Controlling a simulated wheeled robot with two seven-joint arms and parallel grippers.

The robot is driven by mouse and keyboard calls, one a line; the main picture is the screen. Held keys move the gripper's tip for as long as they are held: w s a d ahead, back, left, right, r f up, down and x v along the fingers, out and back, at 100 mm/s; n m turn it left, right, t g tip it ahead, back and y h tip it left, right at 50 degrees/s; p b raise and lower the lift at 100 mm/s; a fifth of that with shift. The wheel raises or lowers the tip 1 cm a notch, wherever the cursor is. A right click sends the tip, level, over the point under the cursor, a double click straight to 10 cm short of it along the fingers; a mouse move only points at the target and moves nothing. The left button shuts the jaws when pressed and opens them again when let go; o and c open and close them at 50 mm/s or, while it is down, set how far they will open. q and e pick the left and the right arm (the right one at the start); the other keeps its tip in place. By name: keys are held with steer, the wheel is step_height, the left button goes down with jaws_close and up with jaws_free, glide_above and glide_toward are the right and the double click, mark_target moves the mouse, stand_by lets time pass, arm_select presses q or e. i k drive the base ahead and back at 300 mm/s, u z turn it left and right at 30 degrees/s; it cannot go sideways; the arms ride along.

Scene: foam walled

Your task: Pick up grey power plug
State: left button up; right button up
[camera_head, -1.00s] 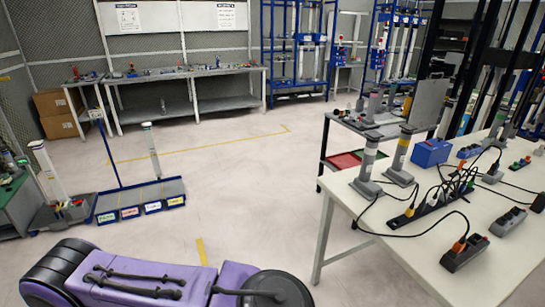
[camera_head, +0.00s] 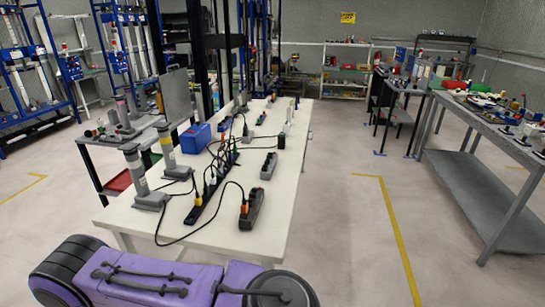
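No plug that is clearly grey can be told apart at this distance. A long black power strip (camera_head: 203,203) lies on the white table (camera_head: 262,242), with several corded plugs in it, some orange. A dark grey socket block (camera_head: 253,209) lies to its right near the table's front, with an orange plug (camera_head: 244,208) at its left side. Another grey socket block (camera_head: 268,166) lies farther back. Black cords loop between them. Neither of my grippers shows.
A blue box (camera_head: 196,138) and two grey posts on bases (camera_head: 137,172) (camera_head: 167,147) stand on the table's left side. A grey workbench (camera_head: 470,192) stands at the right. Open floor (camera_head: 350,240) with a yellow line lies between it and the table.

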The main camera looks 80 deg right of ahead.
mark_target(219, 167)
steer(key=z, duration=2.6)
